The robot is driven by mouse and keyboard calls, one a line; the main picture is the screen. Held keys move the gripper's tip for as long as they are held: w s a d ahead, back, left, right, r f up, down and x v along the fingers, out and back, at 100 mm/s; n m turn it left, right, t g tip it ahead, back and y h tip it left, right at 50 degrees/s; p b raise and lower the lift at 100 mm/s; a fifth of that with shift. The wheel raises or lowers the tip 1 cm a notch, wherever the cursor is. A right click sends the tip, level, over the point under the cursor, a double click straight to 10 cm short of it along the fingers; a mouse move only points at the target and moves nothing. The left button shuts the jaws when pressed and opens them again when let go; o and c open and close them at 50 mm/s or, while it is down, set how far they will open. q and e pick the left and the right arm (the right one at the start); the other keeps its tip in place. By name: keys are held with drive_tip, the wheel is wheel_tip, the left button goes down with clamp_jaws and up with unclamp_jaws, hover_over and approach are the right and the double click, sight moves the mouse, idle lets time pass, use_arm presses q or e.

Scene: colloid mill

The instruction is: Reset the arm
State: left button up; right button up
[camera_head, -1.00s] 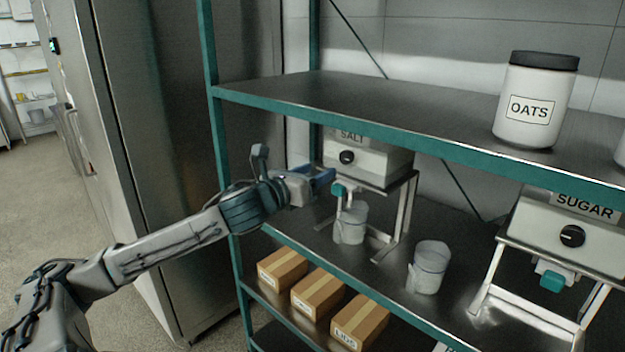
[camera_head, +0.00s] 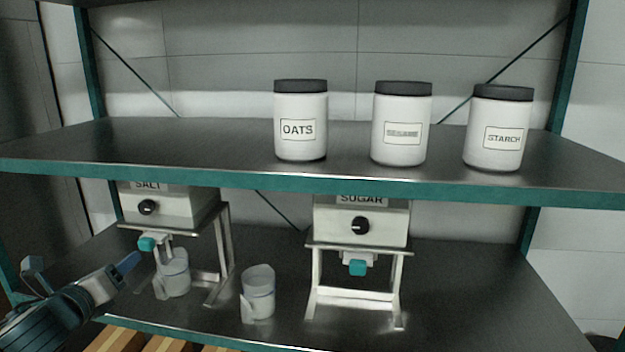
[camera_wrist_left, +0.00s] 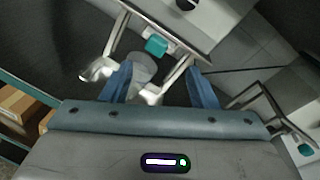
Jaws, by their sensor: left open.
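My left gripper (camera_head: 128,264) comes in at the lower left of the head view, in front of the salt dispenser (camera_head: 165,207). In the left wrist view its two blue fingers (camera_wrist_left: 160,88) are spread apart with nothing held between them. A translucent cup (camera_head: 174,272) stands under the salt dispenser's teal spout (camera_head: 147,243), just right of the fingertips. In the left wrist view the cup (camera_wrist_left: 140,68) shows beyond the fingers; contact cannot be seen there. My right gripper is not in view.
A second cup (camera_head: 259,292) stands between the salt and sugar (camera_head: 361,222) dispensers on the lower shelf. Jars of oats (camera_head: 300,145), an unreadable label (camera_head: 400,152) and starch (camera_head: 498,157) stand on the upper shelf (camera_head: 190,150). Cardboard boxes (camera_head: 115,341) sit below. The lower shelf's right side is clear.

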use_arm(q)
drive_tip(key=s+d+f+n+g, duration=0.2)
drive_tip(key=s+f+n, duration=0.2)
drive_tip(key=f+n, duration=0.3)
drive_tip(key=s+d+f+n+g+y, duration=0.1)
drive_tip(key=s+d+f+n+g, duration=0.25)
drive_tip(key=f, duration=0.55)
drive_tip(key=s+d+f+n+g, duration=0.1)
drive_tip(key=s+f+n+g, duration=0.1)
drive_tip(key=s+f+n, duration=0.45)
drive_tip(key=s+d+f+n+g, duration=0.35)
drive_tip(key=s+f+n, duration=0.2)
drive_tip(key=s, duration=0.25)
drive_tip(key=s+d+f+n+g, duration=0.2)
drive_tip(key=s+d+f+n, duration=0.3)
drive_tip(key=s+n, duration=0.3)
drive_tip(key=a+f+g, duration=0.2)
drive_tip(key=a+f, duration=0.1)
drive_tip(key=f, duration=2.8)
drive_tip(key=s+a+f, duration=0.1)
drive_tip(key=s+f, duration=1.7)
drive_tip(key=s, duration=0.1)
drive_tip(key=shift+f+m+g+h, duration=0.15)
drive_tip(key=shift+m+g+h, duration=0.15)
drive_tip(key=shift+m+h, duration=0.1)
